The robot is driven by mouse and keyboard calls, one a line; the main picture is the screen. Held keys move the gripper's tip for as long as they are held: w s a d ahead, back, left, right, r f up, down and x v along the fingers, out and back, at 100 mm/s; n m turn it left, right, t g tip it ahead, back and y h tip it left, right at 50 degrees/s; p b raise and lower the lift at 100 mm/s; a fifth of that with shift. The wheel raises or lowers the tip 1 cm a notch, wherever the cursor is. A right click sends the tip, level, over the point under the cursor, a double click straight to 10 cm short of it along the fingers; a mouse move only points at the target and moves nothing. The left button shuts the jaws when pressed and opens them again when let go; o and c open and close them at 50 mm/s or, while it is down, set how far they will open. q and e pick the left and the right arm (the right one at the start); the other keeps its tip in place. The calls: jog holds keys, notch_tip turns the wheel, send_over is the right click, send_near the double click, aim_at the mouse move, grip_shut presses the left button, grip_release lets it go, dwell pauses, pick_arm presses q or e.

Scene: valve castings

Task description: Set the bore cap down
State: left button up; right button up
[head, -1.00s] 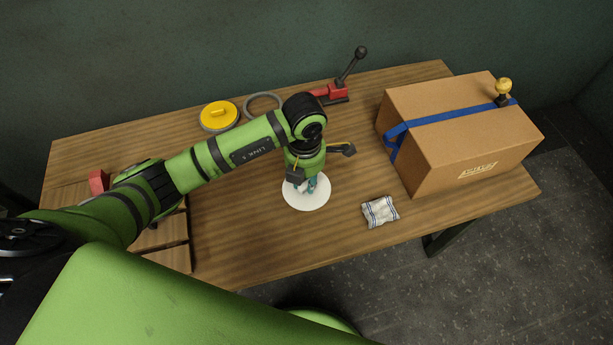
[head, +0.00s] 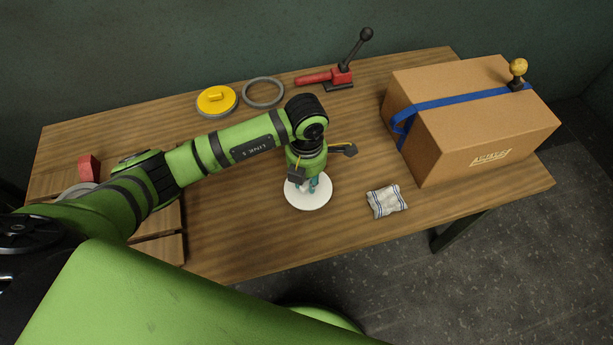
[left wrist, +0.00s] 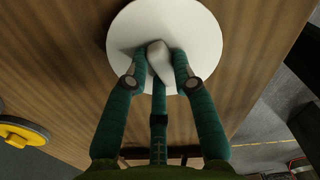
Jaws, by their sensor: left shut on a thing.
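The bore cap is a flat white disc (head: 307,203) with a grip on top, near the middle of the wooden table. My left gripper (head: 308,184) points down over it. In the left wrist view, the teal fingers of the gripper (left wrist: 160,75) are closed around the white grip at the centre of the disc (left wrist: 205,35). The disc looks level and close to the tabletop; I cannot tell whether it touches the wood. My right gripper is not in view.
A cardboard box (head: 485,130) with a blue strap stands on the right, a folded cloth (head: 386,201) before it. Bare wood surrounds the white disc.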

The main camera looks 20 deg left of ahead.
pick_arm(q)
jog(key=shift+f, duration=0.45)
dwell(0.4)
jog(key=o, duration=1)
notch_tip(320, 180, up, 12)
jog(key=shift+r, duration=0.1)
dwell(0.4)
